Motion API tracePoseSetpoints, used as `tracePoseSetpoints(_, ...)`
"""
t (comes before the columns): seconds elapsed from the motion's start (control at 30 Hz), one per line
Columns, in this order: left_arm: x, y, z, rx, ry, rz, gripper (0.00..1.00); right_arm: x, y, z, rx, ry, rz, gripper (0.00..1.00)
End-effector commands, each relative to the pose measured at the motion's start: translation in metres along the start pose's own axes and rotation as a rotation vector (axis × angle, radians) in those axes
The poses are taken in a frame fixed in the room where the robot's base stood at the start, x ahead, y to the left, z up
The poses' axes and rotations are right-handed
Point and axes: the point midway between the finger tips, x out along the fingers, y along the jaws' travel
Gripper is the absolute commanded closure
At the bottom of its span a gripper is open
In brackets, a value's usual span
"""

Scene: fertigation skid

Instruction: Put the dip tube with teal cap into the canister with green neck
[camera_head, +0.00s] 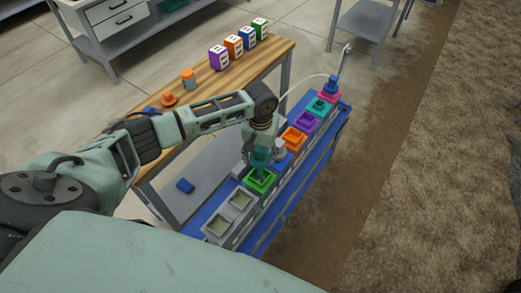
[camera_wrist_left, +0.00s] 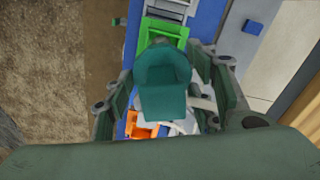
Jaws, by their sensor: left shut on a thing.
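My left gripper (camera_head: 259,155) is shut on the teal cap (camera_wrist_left: 163,80) of the dip tube and holds it over the row of canisters. The teal cap also shows between the fingers in the head view (camera_head: 261,160). The green neck (camera_head: 260,181) is a square frame just below and in front of the cap. In the left wrist view the green neck (camera_wrist_left: 164,30) shows just above the cap in the picture. The tube below the cap is mostly hidden, so I cannot tell whether its lower end is inside the neck. My right gripper is out of view.
Canisters with orange (camera_head: 293,138), purple (camera_head: 306,122), teal (camera_head: 319,107) and pink necks stand in line behind. Two grey open-topped ones (camera_head: 221,226) stand nearer. A wooden bench (camera_head: 215,95) at left carries coloured boxes (camera_head: 233,47). Bare ground lies right.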

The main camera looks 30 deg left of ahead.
Motion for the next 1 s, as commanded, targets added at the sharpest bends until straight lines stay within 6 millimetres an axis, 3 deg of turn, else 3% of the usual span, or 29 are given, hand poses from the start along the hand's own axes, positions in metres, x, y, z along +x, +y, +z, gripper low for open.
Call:
tracePoseSetpoints(0.7,0.074,0.000,0.000,0.000,-0.001,0.001,0.98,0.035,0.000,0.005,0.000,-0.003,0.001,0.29)
tracePoseSetpoints(1.0,0.091,0.001,0.000,0.000,0.000,0.001,0.98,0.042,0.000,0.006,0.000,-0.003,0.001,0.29)
